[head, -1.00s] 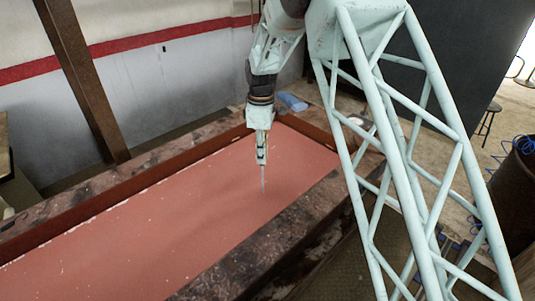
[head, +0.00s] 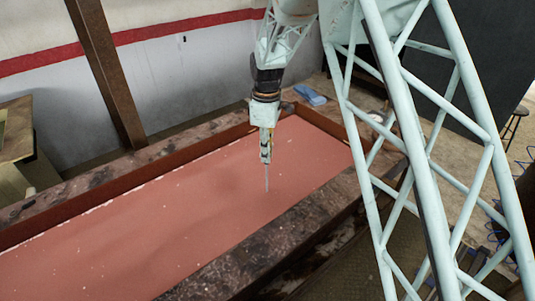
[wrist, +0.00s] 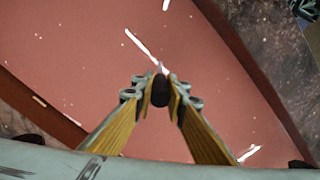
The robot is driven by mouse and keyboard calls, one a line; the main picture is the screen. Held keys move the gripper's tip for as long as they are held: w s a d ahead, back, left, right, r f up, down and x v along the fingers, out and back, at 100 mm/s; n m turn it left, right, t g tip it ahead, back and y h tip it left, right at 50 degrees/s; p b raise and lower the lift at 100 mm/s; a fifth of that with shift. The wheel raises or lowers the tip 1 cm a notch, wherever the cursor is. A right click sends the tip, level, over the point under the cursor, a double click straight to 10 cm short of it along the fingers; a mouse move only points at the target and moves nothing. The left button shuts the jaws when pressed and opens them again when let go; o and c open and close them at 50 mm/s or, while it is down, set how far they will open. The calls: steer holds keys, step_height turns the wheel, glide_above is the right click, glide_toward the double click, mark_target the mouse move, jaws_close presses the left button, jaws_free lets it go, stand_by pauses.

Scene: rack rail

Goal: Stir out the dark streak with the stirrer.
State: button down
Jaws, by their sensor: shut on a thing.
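My gripper (head: 266,150) points down over a long trough (head: 190,145) filled with a pinkish-red mass (head: 150,240). It is shut on the stirrer (head: 266,178), whose thin grey shaft hangs upright with its lower end at the surface of the mass. I cannot tell how deep the tip goes. In the wrist view, the fingers (wrist: 160,92) close on the stirrer's dark grip (wrist: 160,86). A faint darker patch shows in the mass just left of the stirrer in the head view; its edges are blurred, and I see no sharp streak.
Pale specks dot the mass. The trough has raised rust-brown walls and a broad, stained rim (head: 300,215). A blue cloth (head: 310,96) lies beyond the far end. A brown post (head: 108,75) stands behind the trough. The space over the mass is clear.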

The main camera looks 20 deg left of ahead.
steer(key=shift+w, duration=0.1)
steer(key=w+d+p, duration=0.1)
steer(key=w+d, duration=0.3)
steer(key=w, duration=0.4)
steer(key=shift+w+d, duration=0.3)
steer(key=shift+w, duration=0.05)
steer(key=shift+r, duration=0.1)
stand_by(0.3)
step_height(320, 180, up, 16)
steer(key=p, duration=0.7)
stand_by(1.0)
stand_by(3.4)
